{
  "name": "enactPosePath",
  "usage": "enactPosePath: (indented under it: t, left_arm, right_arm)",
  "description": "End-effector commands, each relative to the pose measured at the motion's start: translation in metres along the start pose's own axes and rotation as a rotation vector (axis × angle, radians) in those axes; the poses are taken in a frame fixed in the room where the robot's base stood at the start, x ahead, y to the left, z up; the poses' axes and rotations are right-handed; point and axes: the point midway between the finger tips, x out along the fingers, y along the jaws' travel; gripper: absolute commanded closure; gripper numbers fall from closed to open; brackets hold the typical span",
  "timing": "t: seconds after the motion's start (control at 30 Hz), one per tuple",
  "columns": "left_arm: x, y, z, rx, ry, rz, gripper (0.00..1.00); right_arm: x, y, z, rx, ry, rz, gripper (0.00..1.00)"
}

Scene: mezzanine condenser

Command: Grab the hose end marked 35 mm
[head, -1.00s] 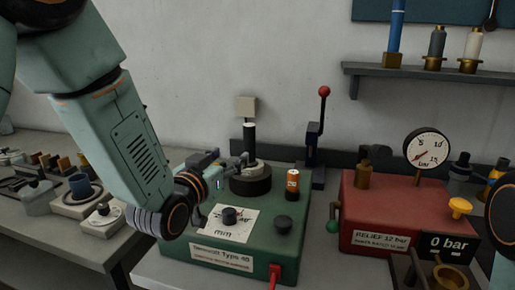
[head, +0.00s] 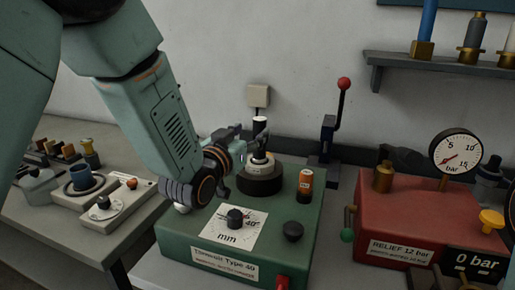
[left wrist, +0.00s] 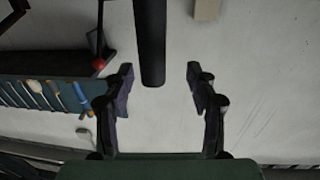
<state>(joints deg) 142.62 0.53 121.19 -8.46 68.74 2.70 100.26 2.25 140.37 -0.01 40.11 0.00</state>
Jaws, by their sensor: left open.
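A black upright hose end (head: 260,125) stands in a thick black ring on the green machine (head: 280,235). A pale band shows low on it; I cannot read a 35 mm mark. My left gripper (head: 236,146) is open just left of the hose end, and its fingers partly overlap the hose's middle in the head view. In the left wrist view the open fingers (left wrist: 160,72) stand on either side of the dark hose end (left wrist: 152,45), with a gap on both sides. My right gripper is not in view.
A red-knobbed lever (head: 342,100) stands behind. A red box (head: 400,215) with a gauge (head: 456,153) is at right.

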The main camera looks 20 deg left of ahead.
Motion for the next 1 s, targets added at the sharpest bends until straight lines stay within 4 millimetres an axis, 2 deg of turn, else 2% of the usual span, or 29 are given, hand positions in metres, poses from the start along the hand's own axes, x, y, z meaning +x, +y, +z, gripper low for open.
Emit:
enactPosePath:
  t: [0.1,0.3,0.6,1.0]
  left_arm:
    - [0.019,0.002,-0.001,0.003,0.001,0.001,0.43]
    - [0.039,0.002,0.000,0.001,0.000,0.001,0.43]
    - [0.044,0.002,0.000,0.001,-0.001,0.001,0.44]
    - [0.044,0.002,0.000,0.001,0.000,0.000,0.78]
  right_arm:
    - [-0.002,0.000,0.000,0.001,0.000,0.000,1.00]
    - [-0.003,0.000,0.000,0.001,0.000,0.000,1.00]
    - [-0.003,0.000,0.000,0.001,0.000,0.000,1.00]
    - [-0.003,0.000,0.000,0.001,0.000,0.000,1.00]
